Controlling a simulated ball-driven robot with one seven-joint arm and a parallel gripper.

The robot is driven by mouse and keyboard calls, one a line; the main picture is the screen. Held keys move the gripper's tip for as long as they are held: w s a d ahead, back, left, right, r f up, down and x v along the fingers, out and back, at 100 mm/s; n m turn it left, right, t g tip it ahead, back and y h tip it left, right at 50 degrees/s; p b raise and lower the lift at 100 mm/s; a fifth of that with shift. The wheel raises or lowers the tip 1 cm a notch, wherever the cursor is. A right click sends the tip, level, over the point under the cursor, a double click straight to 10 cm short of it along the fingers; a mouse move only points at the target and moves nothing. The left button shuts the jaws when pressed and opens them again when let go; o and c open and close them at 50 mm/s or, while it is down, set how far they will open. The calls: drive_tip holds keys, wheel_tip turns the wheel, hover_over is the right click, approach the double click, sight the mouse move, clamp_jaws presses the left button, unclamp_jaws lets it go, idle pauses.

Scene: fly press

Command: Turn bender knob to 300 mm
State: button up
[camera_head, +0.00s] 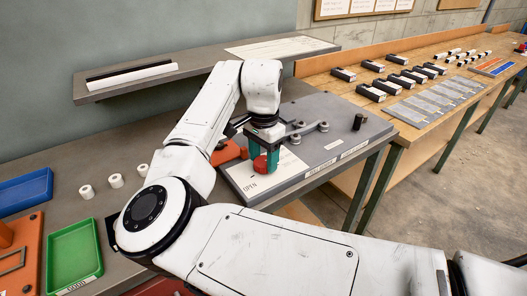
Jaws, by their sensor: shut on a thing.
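The bender is a grey plate (335,128) on a bench, with several small metal rollers (300,127) linked by bars. A white card (287,173) marked OPEN lies at its left end. My gripper (263,157) points down over the card, with green-faced fingers, and is shut on a red knob (261,164). The fingers and wrist hide part of the knob and the card's back half. No 300 mm mark or pointer is readable. A short black upright peg (359,121) stands at the plate's right end, apart from my gripper.
A shelf (210,68) runs along the wall behind my arm. An orange block (228,153) is left of my gripper. White rolls (116,180), a blue tray (24,191) and a green tray (74,252) are at left. A wooden bench (418,108) with black blocks extends right.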

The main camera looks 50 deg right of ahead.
sight(264, 161)
drive_tip(key=shift+m, duration=0.3)
drive_tip(key=o, duration=1)
drive_tip(key=shift+o, duration=0.2)
drive_tip(key=shift+r, duration=0.15)
wheel_tip(264, 161, up, 10)
drive_tip(key=shift+r, duration=0.25)
